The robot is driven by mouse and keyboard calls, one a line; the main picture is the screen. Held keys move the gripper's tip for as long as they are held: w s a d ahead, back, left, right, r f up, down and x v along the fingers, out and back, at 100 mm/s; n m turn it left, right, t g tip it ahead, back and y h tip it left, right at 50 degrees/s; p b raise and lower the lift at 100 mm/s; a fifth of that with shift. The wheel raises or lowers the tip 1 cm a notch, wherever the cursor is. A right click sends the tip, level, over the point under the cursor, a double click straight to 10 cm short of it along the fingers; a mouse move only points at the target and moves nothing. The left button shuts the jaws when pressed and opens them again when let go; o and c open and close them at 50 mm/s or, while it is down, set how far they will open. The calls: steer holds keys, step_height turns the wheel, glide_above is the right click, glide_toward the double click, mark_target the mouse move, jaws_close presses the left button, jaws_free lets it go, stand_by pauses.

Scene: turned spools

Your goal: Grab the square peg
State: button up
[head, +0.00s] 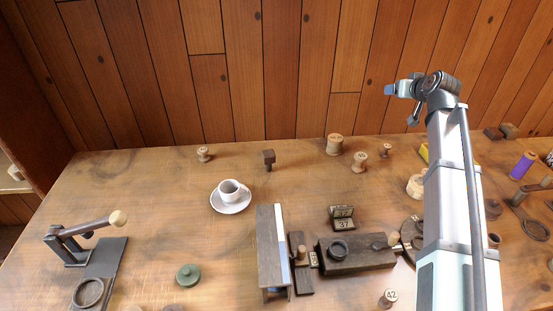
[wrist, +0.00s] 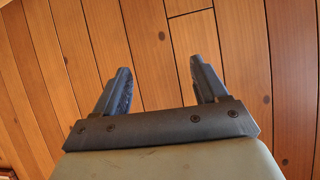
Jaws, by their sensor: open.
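The likely square peg (head: 269,155) is a small dark brown piece with a square block head. It stands on the wooden table near its back edge, left of centre in the head view. It is not in the wrist view. My gripper (head: 390,90) is raised high in front of the plank wall, to the right of the peg and well above the table. In the wrist view my gripper (wrist: 160,68) has its two dark fingers spread apart. Only wall shows between them, so it is empty.
A white cup on a saucer (head: 231,208) stands left of and in front of the peg. Pale turned spools (head: 334,145) stand to its right. A dark wooden fixture (head: 355,254) and a lever press (head: 95,255) sit nearer the front. Bare table (head: 140,190) lies at left.

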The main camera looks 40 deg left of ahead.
steer(key=s+a+f+n+g, duration=0.1)
steer(key=s+a+f+g, duration=0.1)
steer(key=s+a, duration=0.55)
steer(key=s+a+f+n+g, duration=0.1)
steer(key=s+a+f, duration=0.2)
steer(key=s+a, duration=0.45)
steer(key=n+g+h, duration=0.1)
steer(key=g+h, duration=0.1)
steer(key=h, duration=0.1)
glide_toward(269, 153)
steer(key=x, duration=0.7)
steer(key=shift+d, duration=0.15)
steer(key=shift+a+x, duration=0.2)
steer(key=shift+x, duration=2.45)
steer(key=shift+s, duration=0.1)
steer(key=c, duration=1)
steer(key=shift+c, duration=0.2)
